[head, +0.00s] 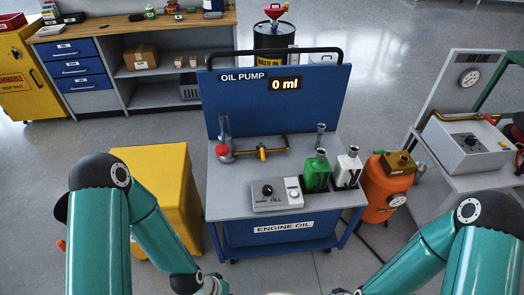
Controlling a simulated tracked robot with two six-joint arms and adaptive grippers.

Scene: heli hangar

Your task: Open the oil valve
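The blue oil pump cart (225,185) stands in front of me, its back panel labelled OIL PUMP. A display (285,85) on the panel reads 0 ml. A brass pipe (278,149) with a small yellow valve handle (262,153) runs across the grey top. A red knob (222,151) sits at the pipe's left end, beside a grey metal spout. I cannot tell the valve's position. Both my teal arms reach in from the bottom, short of the cart top. Their grippers are below the picture edge.
A control box (276,196) marked FILL, a green bottle (316,174) and a white bottle (348,168) stand on the cart top. A yellow cabinet (160,175) is at the left, an orange tank (384,190) at the right. The cart top's front left is clear.

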